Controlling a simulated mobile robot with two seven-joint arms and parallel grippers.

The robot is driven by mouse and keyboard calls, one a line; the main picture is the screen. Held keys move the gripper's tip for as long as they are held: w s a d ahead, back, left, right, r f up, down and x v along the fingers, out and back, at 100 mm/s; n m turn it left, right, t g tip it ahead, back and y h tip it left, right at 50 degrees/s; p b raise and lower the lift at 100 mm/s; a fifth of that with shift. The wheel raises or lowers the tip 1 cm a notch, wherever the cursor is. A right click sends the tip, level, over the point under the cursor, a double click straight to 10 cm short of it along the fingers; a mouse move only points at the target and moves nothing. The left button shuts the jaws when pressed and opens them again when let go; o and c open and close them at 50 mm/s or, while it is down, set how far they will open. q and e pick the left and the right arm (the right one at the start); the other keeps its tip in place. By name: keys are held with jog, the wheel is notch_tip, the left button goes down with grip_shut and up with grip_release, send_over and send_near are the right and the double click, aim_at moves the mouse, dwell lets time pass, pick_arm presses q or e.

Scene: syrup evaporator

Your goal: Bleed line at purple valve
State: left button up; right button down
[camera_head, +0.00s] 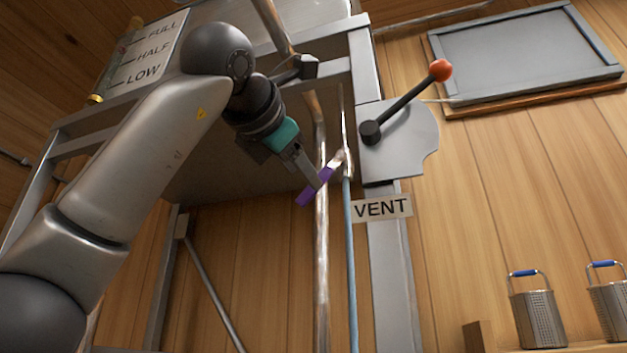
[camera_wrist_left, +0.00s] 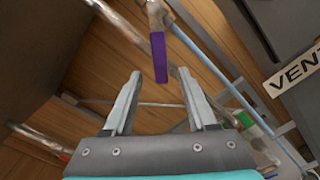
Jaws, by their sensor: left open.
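The purple valve handle (camera_head: 315,188) slants down to the left from a metal fitting on a vertical pipe, left of the VENT sign (camera_head: 382,207). My left gripper (camera_head: 316,178) reaches it from the upper left, and a finger overlaps the handle in the head view. In the left wrist view, the purple handle (camera_wrist_left: 158,57) hangs between the two open fingertips of the left gripper (camera_wrist_left: 159,75), with visible gaps on both sides. I cannot tell whether a finger touches it. The jaws hold nothing. My right gripper is not in view.
A black lever with an orange knob (camera_head: 440,70) sits on a grey plate right of the pipe (camera_head: 322,270). A thin blue line (camera_head: 351,270) runs beside it. A gauge board (camera_head: 145,52) marks FULL, HALF, LOW. Two metal baskets (camera_head: 538,318) stand lower right.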

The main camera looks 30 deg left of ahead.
aim_at(313, 196)
pick_arm(q)
jog(key=p+x, duration=0.2)
jog(key=x, duration=0.4)
jog(key=shift+w, duration=0.3)
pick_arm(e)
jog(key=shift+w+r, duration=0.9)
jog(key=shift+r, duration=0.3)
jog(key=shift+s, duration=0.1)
pick_arm(q)
jog(key=shift+c, duration=0.7)
grip_shut()
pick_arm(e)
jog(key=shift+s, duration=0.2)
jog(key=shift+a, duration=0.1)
